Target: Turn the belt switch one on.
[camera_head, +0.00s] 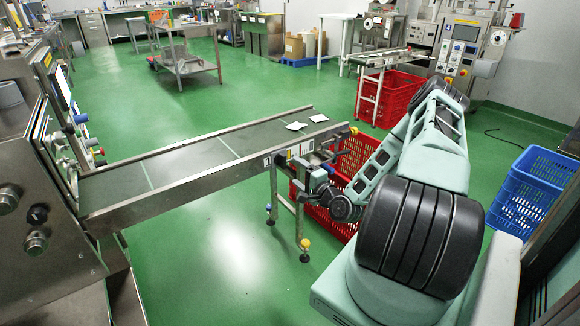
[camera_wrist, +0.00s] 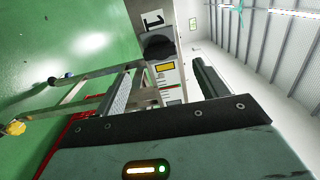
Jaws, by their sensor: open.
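Belt switch one, a black knob (camera_wrist: 158,47), shows in the wrist view on a pale panel under a label (camera_wrist: 152,18) with a sideways "1". Its setting is too small to tell. In the head view, a small labelled box (camera_head: 299,151) sits on the side of the belt conveyor (camera_head: 190,152) near its right end; I cannot make out the knob there. My gripper (camera_head: 313,182) is just in front of that end. In the wrist view, my gripper (camera_wrist: 164,82) is open and empty, with the knob ahead between its fingers, apparently not touching.
A red crate (camera_head: 345,185) stands on the floor under the belt's end, beside my arm. A blue crate (camera_head: 530,190) stands at the right. The conveyor legs (camera_head: 300,215) stand close to my gripper. Green floor lies open left of them.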

